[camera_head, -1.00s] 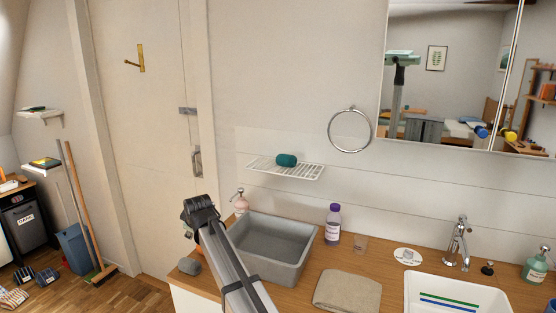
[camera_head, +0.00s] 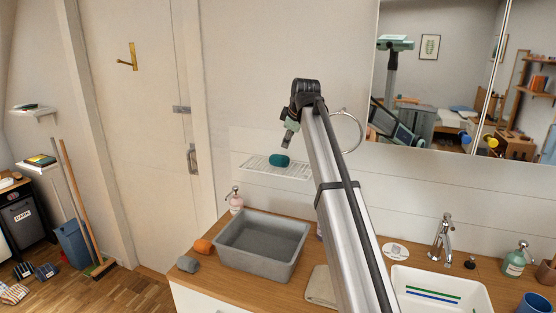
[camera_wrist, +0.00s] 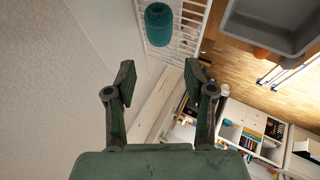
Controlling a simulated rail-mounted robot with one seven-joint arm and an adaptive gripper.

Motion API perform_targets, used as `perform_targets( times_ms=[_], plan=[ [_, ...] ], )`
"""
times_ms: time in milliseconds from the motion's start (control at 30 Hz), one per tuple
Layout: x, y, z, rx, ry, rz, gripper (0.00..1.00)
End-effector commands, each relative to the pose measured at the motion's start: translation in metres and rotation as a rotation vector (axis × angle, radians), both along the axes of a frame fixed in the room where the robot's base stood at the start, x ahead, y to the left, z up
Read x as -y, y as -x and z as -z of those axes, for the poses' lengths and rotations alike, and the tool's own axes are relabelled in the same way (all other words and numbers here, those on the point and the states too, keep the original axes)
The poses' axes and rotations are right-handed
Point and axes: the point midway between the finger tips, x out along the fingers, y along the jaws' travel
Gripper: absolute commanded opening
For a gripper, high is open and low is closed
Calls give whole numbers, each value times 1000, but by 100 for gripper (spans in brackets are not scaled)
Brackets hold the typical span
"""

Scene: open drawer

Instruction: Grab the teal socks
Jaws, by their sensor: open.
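The teal socks (camera_head: 279,160) are a rolled bundle on a white wire shelf (camera_head: 262,170) fixed to the wall. In the wrist view the teal socks (camera_wrist: 159,24) lie at the top, on the wire shelf (camera_wrist: 191,27), beyond my fingertips. My gripper (camera_head: 290,139) is just above and to the right of the socks in the head view, close to the wall. In the wrist view my gripper (camera_wrist: 160,75) has its two fingers wide apart with nothing between them.
Below the shelf, a grey basin (camera_head: 262,246) stands on the wooden counter (camera_head: 228,287). An orange bundle (camera_head: 203,246) and a grey bundle (camera_head: 188,264) lie left of it. A pink soap bottle (camera_head: 236,202) stands behind the basin. A towel ring (camera_head: 360,139) hangs right of my gripper.

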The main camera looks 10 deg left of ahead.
Motion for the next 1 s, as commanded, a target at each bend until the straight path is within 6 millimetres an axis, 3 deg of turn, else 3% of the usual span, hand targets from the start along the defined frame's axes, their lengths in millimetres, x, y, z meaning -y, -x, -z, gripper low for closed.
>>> perform_targets(
  times_ms=[400, 767, 1000],
  plan=[
    [-21, -42, 61, -1, 0, 0, 54],
    [-26, -53, 77, 0, 0, 0, 54],
    [-36, -71, 100, -1, 0, 1, 54]
  ],
)
